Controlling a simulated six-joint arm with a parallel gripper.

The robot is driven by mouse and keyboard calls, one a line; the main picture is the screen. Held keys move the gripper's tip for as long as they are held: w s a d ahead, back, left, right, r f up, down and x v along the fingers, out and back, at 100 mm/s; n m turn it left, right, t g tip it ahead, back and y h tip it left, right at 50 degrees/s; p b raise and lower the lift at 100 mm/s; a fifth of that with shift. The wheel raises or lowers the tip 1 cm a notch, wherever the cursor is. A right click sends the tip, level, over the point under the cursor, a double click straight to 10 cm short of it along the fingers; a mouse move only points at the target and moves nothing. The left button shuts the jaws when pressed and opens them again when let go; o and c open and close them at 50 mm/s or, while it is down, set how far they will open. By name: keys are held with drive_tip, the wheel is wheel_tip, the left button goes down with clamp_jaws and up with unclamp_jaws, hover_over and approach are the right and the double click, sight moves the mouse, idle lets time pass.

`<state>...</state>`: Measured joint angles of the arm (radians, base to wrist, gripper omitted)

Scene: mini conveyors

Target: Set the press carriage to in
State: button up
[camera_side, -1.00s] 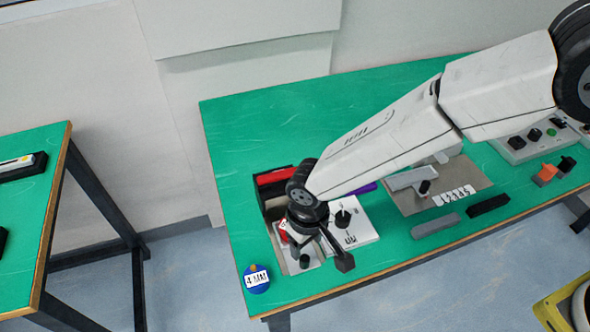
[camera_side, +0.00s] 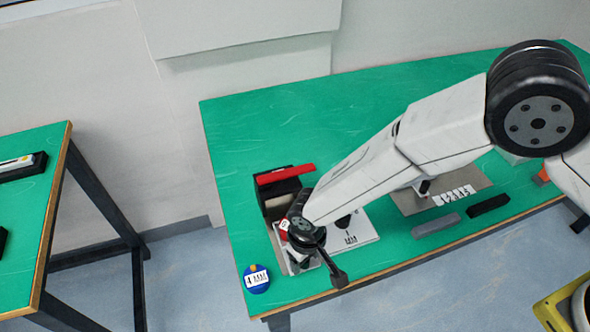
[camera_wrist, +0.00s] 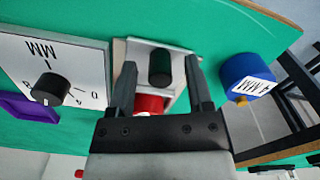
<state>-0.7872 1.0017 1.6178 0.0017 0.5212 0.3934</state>
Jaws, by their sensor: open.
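The press is a dark block with a red bar on top (camera_side: 285,174) near the table's left edge in the side view. In front of it lies a pale carriage plate (camera_side: 278,241), partly hidden by my wrist. In the wrist view the light grey carriage (camera_wrist: 135,52) carries an upright dark green knob (camera_wrist: 160,67). A red part (camera_wrist: 149,104) shows behind the knob, between my fingers. My gripper (camera_wrist: 158,78) is open, one finger on each side of the knob, with gaps on both sides. In the side view my gripper (camera_side: 320,266) is low over the carriage's front end.
A white dial panel (camera_wrist: 82,60) with a black knob stands beside the carriage. A blue round "4 MM" block (camera_wrist: 246,74) sits on its other side, near the table edge. Grey (camera_side: 436,224) and black (camera_side: 488,206) bars lie farther right. The green table behind is clear.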

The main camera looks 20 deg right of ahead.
drive_tip(key=shift+f, duration=0.4)
clamp_jaws()
idle(1.3)
